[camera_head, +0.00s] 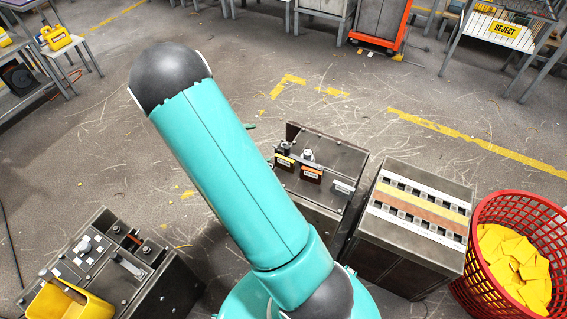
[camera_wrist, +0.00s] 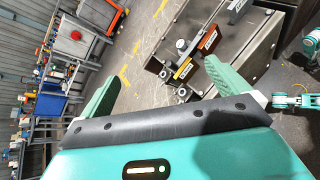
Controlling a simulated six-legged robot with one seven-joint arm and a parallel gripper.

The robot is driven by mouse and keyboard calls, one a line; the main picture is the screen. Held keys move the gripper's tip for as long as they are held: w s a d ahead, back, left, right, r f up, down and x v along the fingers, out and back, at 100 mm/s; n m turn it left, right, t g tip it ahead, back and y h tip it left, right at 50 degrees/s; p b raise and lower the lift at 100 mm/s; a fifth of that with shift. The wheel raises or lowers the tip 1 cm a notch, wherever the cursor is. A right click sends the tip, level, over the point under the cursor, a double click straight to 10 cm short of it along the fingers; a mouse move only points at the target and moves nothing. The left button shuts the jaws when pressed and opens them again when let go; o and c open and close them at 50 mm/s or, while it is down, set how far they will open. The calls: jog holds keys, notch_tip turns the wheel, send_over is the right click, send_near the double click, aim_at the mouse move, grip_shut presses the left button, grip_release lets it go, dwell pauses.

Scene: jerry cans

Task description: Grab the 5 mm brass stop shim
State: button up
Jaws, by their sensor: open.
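Three small labelled pieces stand on a dark metal bench block (camera_head: 325,155). One has a yellow label or face (camera_head: 285,161), one an orange-brown one (camera_head: 311,173), one a pale grey one (camera_head: 343,186). The yellowish one looks most like the brass shim, but its lettering is too small to read. In the wrist view the yellowish piece (camera_wrist: 183,70) and the orange piece (camera_wrist: 209,41) lie beyond the fingers. My gripper (camera_wrist: 162,72) is open with nothing between its green fingers, apart from the pieces. In the head view my arm hides most of it.
A second block with striped slotted rows (camera_head: 417,213) stands to the right, beside a red basket (camera_head: 490,205) of yellow pieces. Another machine block with a yellow bin (camera_head: 65,302) is at lower left. The floor behind is mostly clear.

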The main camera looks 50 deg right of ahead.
notch_tip(320, 180, down, 12)
jog(key=d+n+t+h, duration=0.1)
jog(key=d+n+t, duration=0.15)
jog(key=n, duration=0.25)
jog(key=n+t, duration=0.2)
jog(key=n, duration=0.3)
send_near(284, 163)
jog(key=shift+g, duration=0.25)
jog(key=x, duration=1.1)
jog(key=shift+w+f, duration=0.1)
jog(key=shift+w, duration=0.2)
jog(key=shift+c, duration=0.4)
jog(key=c, duration=0.9)
jog(key=shift+c, duration=0.2)
